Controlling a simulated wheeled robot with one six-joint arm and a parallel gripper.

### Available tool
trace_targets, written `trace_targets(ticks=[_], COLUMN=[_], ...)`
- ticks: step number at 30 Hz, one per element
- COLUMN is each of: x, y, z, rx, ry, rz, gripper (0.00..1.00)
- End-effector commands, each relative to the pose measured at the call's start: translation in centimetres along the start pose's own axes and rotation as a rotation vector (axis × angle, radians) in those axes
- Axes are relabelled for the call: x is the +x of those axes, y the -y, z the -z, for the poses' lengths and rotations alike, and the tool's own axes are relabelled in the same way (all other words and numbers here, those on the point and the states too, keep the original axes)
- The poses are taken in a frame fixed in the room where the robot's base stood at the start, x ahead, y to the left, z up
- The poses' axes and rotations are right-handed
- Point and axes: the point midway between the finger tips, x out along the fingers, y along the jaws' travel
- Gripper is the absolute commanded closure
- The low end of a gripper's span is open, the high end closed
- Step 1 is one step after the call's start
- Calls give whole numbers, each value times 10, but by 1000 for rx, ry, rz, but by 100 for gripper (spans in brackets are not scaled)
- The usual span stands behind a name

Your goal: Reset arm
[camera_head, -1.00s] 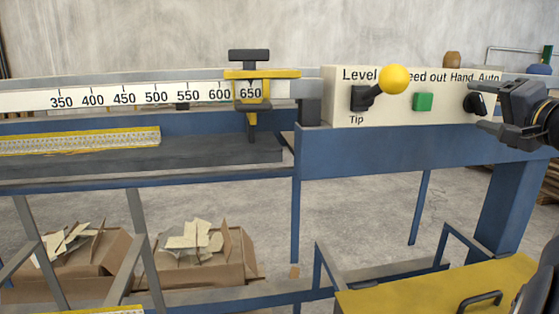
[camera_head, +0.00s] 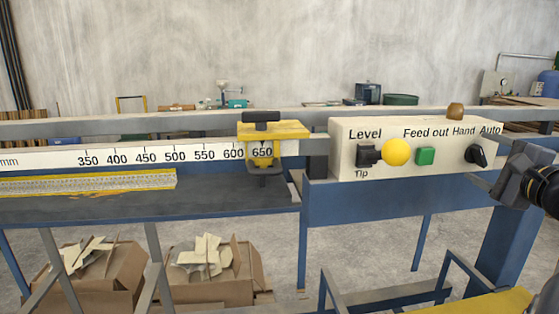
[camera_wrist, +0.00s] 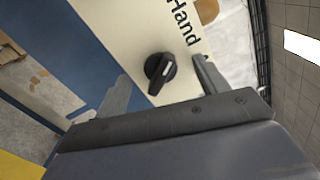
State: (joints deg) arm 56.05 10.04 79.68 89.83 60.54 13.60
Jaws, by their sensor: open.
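My gripper (camera_head: 502,180) is at the right edge of the head view, just right of the control box (camera_head: 348,137). In the wrist view its two fingers (camera_wrist: 162,76) are spread apart with nothing between their pads. The black Hand/Auto knob (camera_head: 476,154) appears between and beyond the fingers in the wrist view (camera_wrist: 160,70); the distance to it cannot be told exactly. The box also carries a yellow ball lever (camera_head: 397,152) at Level/Tip and a green Feed out button (camera_head: 425,155). Part of the gripper is cut off by the frame.
A ruler rail (camera_head: 120,157) with a yellow clamp (camera_head: 275,130) near 650 runs to the left. Cardboard boxes (camera_head: 215,275) with scraps stand below. A blue frame post (camera_head: 495,240) is under my arm. The space above the box is mostly clear.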

Motion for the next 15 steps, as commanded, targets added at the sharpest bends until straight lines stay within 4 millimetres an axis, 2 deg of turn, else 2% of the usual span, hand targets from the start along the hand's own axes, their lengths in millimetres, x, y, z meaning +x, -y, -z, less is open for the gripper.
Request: trace_targets(ticks=[1,15], x=[0,0], y=[5,6], z=[-1,-1], rx=[30,304], ry=[0,-1], rz=[-1,0], gripper=[31,31])
